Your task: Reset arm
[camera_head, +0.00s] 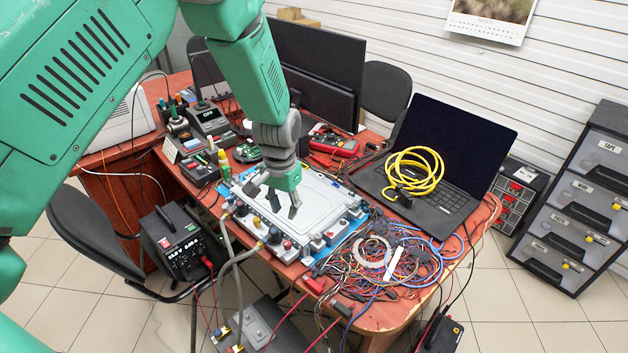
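My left arm comes in from the upper left. Its gripper (284,206) hangs over the silver metal unit (322,192) on the table, fingers pointing down and spread apart, with nothing seen between them. Connectors line the front edge of the unit. Grey coolant hoses (236,262) run from the unit's left front down past the table edge towards a dark box (262,325) below. My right gripper is not in view.
A tangle of wires (392,262) covers the table's front right. A laptop (446,160) with a coiled yellow cable (415,172) stands behind it. A monitor (318,65) stands at the back. A black power box (180,243) and chairs are left; drawers (590,210) are right.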

